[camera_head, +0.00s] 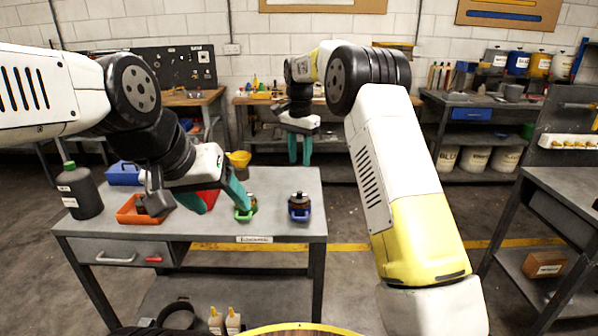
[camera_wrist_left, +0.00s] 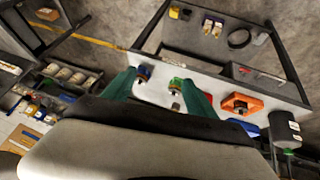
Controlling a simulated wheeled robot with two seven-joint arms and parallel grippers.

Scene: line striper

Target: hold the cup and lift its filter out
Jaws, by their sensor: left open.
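Two small dark cups with brownish tops stand on the grey table (camera_head: 275,180). One is in a green holder (camera_head: 245,212), the other in a blue holder (camera_head: 299,212). The left wrist view shows the green one (camera_wrist_left: 176,84) and the blue one (camera_wrist_left: 143,73) between or near the finger lines. I cannot make out a filter in either. My left gripper (camera_head: 221,195) is open and empty, its teal fingers just left of the green-holder cup, one overlapping it in view. My right gripper (camera_head: 300,149) points down beyond the table's far edge, its fingers slightly apart and empty.
An orange tray (camera_head: 128,214), a blue bin (camera_head: 122,174) and a dark bottle with a green cap (camera_head: 80,193) stand at the table's left. A yellow funnel (camera_head: 238,158) is at the back.

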